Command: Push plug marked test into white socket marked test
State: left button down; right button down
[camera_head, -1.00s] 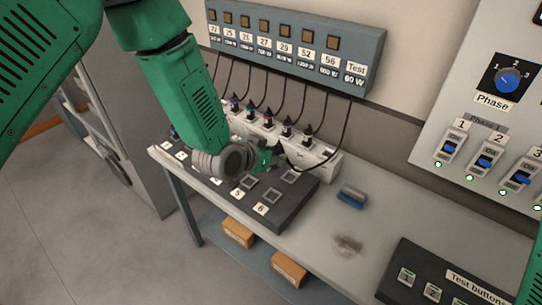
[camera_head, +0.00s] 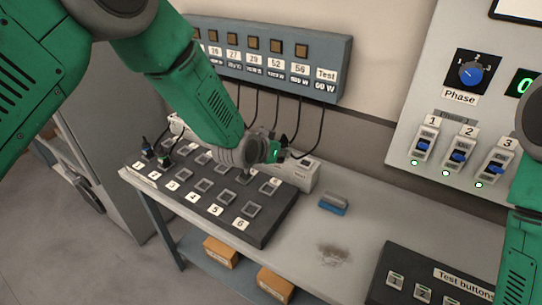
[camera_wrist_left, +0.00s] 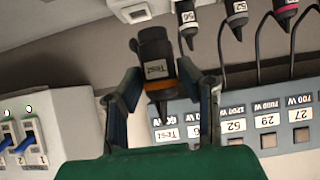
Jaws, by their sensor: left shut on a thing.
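The black plug with a white Test label (camera_wrist_left: 155,70) is between the two fingers of my left gripper (camera_wrist_left: 168,85) in the left wrist view. In the head view, my left gripper (camera_head: 280,152) is by the right end of the white socket strip. The white test socket (camera_head: 300,174) is at that end, just below and right of the gripper. Part of a white socket block (camera_wrist_left: 130,10) shows at the top edge of the wrist view, apart from the plug. My right gripper is out of the head view; only its green arm shows at the right edge.
A black board with numbered sockets (camera_head: 262,232) lies in front of the strip. A blue eraser-like block (camera_head: 333,204) and a dark smudge (camera_head: 331,253) are on the bench. Cables hang from the labelled wall box (camera_head: 345,70). Other plugs (camera_wrist_left: 237,15) stand near the held plug.

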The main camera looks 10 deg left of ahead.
pick_arm(q)
jog(key=w+d+b, duration=0.1)
jog(key=w+d, duration=0.1)
jog(key=shift+w, duration=0.4)
jog(key=w+d+b, duration=0.4)
jog(key=w+d, duration=0.1)
jog(key=w, duration=0.1)
jog(key=shift+w+b, duration=0.3)
jog(key=shift+w, duration=0.1)
jog(key=shift+f, duration=0.1)
jog(key=shift+f+b, duration=1.5)
jog(key=shift+f, duration=0.65)
jog(key=shift+f, duration=0.25)
jog(key=shift+f+b, duration=0.7)
jog(key=shift+f, duration=0.05)
jog(key=shift+s+f+b, duration=0.1)
jog(key=shift+f+b, duration=0.7)
jog(key=shift+f, duration=0.3)
dwell(1.0)
jog(key=c, duration=1)
grip_release()
jog(key=shift+c, duration=0.2)
